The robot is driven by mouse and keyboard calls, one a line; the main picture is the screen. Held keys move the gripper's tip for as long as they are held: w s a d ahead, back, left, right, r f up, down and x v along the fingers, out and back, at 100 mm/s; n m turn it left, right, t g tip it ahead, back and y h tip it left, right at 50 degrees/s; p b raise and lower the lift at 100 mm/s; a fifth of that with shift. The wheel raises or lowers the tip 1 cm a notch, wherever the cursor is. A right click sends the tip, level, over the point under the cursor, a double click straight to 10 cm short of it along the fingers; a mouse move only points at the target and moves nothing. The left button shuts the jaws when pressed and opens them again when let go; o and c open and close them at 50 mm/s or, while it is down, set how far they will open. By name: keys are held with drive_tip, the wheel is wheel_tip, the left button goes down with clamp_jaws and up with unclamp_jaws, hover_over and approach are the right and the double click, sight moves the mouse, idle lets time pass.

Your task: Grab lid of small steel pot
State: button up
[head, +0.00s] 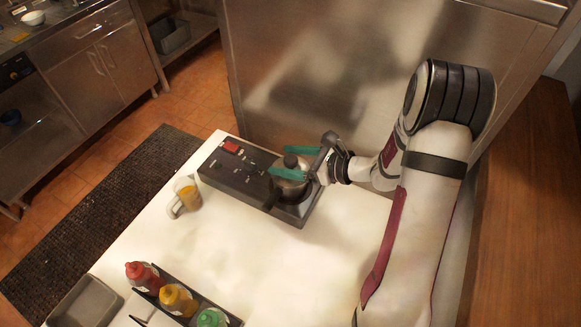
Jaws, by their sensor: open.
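The small steel pot (291,190) stands on the right end of a dark burner unit (238,180). Its lid (288,173) is on top, with a dark round knob (291,161). My gripper (290,161) is at the lid, coming from the right, with its green fingers apart. One finger is on the far side of the knob and one on the near side. I cannot tell whether either finger touches the knob. Part of the lid is hidden behind the near finger.
A mug with yellow-orange contents (187,194) stands left of the burner. Red (142,276), yellow (178,299) and green (211,318) bottles sit in a dark holder at the front. A grey tray (84,303) is at the front left. A steel panel (330,70) rises behind. The white tabletop's middle is clear.

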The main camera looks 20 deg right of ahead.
drive_tip(key=shift+x, duration=1.15)
clamp_jaws()
drive_tip(key=shift+r, duration=0.1)
